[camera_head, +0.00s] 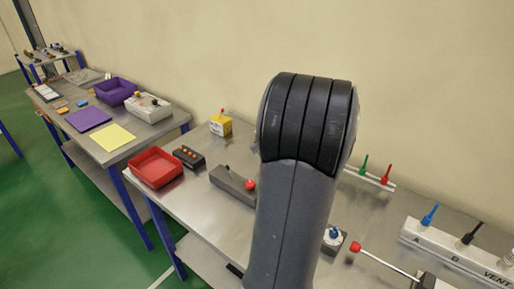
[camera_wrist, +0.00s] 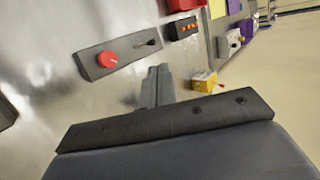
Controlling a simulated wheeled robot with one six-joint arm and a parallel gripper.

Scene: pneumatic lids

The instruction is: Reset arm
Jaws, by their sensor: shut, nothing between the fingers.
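My gripper (camera_wrist: 157,82) shows in the wrist view, with its two grey fingers together and nothing between them. It is over the metal table, apart from the devices there. A grey box with a red knob (camera_wrist: 108,58) lies beyond the fingers to the left, and a yellow box (camera_wrist: 204,80) stands to their right. In the head view my bent arm fills the middle and hides my gripper and part of the table. The grey box (camera_head: 228,182) and the yellow box (camera_head: 221,126) show left of my arm.
A red tray (camera_head: 155,168) and a black box with orange buttons (camera_head: 188,157) sit at the table's left. Right of my arm are a blue-knobbed device (camera_head: 333,241), a red-tipped lever (camera_head: 388,263) and a white labelled block (camera_head: 450,246). A wall stands behind.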

